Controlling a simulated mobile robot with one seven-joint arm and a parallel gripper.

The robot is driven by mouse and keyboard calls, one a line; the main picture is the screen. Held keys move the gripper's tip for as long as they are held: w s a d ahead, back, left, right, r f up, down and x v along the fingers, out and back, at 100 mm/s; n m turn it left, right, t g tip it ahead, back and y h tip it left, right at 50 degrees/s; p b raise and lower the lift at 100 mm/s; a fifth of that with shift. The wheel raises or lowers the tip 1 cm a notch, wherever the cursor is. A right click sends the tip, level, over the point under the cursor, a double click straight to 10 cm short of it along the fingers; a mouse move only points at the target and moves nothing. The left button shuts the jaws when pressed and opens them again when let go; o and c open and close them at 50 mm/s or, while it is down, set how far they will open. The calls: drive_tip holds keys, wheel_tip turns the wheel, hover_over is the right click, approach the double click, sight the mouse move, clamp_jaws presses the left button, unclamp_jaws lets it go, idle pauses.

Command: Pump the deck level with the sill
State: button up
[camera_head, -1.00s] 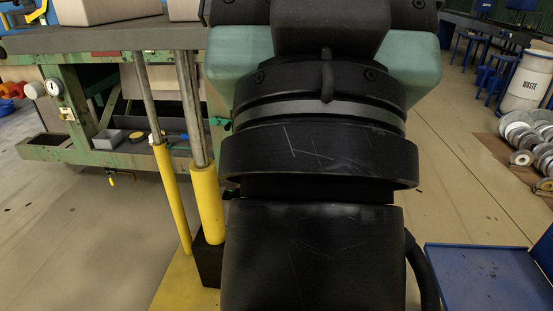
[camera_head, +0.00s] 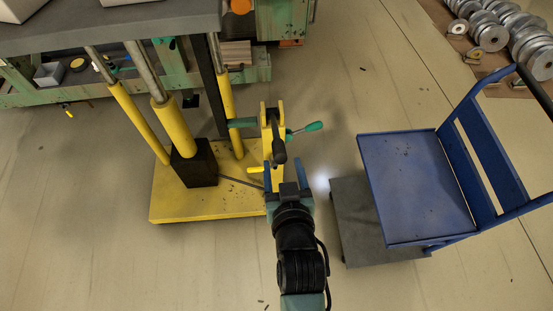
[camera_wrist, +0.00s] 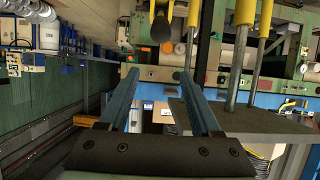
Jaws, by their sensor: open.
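The grey deck (camera_head: 110,28) is at the upper left, carried on steel rods and yellow cylinders above a yellow base (camera_head: 210,205). A yellow pump post (camera_head: 267,125) stands at the base's right side. A dark lever (camera_head: 279,150) is at the post, and a green-ended lever (camera_head: 305,128) sticks out to its right. My gripper (camera_head: 285,172) is at the near side of the post. In the wrist view my gripper (camera_wrist: 158,75) has its blue fingers apart with nothing between them. The deck (camera_wrist: 270,124) also shows there, inverted. I cannot identify the sill.
A green frame (camera_head: 15,90) stands behind the deck. Coils (camera_head: 490,35) lie at the upper right. The floor at the lower left is clear.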

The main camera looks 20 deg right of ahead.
sight(281, 161)
drive_tip(key=shift+g, duration=0.5)
drive_tip(key=shift+w+d+f+b, duration=0.25)
drive_tip(key=shift+w+f+b, duration=0.4)
drive_tip(key=shift+f+b, duration=0.3)
drive_tip(key=shift+w+d+f+b, duration=0.2)
drive_tip(key=shift+w+f+b, duration=0.5)
drive_tip(key=shift+f, duration=0.45)
drive_tip(key=shift+w+d+f+b, duration=0.25)
drive_tip(key=shift+w+f+b, duration=0.35)
drive_tip(key=shift+f+b, duration=0.35)
drive_tip(key=shift+w+d+f, duration=0.1)
drive_tip(key=shift+w+f, duration=0.1)
drive_tip(key=shift+w, duration=0.25)
drive_tip(key=shift+w, duration=0.1)
